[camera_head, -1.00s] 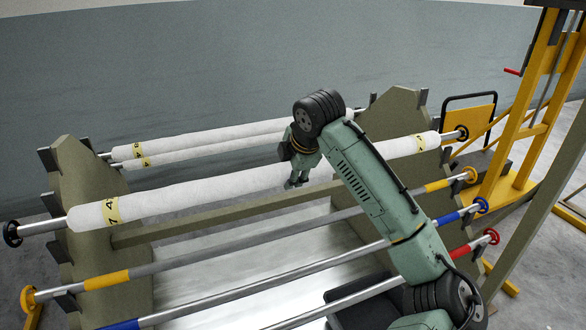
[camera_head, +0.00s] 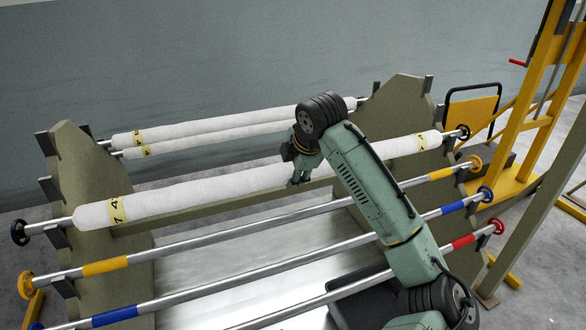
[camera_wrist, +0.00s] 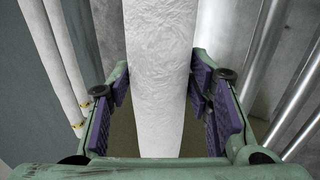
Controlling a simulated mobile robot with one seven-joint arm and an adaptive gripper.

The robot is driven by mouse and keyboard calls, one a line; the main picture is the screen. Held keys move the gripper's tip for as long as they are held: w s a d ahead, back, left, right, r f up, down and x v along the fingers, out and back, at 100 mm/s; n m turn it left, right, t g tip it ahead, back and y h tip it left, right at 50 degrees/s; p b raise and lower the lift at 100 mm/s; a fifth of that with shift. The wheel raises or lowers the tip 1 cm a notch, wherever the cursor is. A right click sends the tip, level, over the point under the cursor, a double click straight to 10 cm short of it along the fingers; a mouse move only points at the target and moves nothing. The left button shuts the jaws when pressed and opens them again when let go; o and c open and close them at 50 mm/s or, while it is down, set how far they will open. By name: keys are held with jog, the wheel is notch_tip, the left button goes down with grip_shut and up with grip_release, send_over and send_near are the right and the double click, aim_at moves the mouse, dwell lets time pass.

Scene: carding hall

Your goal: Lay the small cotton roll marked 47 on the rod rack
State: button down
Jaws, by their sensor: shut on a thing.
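The white cotton roll (camera_head: 205,192) lies crosswise on a metal rod, with a yellow label reading what looks like 47 near its left end and dark round knobs at both rod ends. My gripper (camera_head: 300,172) is shut around the middle of the roll. In the wrist view the roll (camera_wrist: 160,50) runs between the purple-padded fingers of my gripper (camera_wrist: 163,100). The rod rack (camera_head: 80,180) has two olive side panels with dark brackets. The rod's left end is close above a bracket; I cannot tell whether it touches.
Two thinner white rolls (camera_head: 215,132) lie at the back of the rack. Rods with yellow (camera_head: 105,266), blue (camera_head: 115,315) and red (camera_head: 463,241) bands cross the front. A yellow frame (camera_head: 535,110) stands at the right, beside an olive post.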

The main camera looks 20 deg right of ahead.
jog(key=c, duration=1)
grip_release()
jog(key=shift+r, duration=0.15)
jog(key=shift+o, duration=1.5)
jog(key=shift+f, duration=0.2)
jog(key=o, duration=0.6)
jog(key=shift+r, duration=0.1)
jog(key=shift+r, duration=0.1)
jog(key=p+v, duration=0.4)
jog(key=v, duration=0.5)
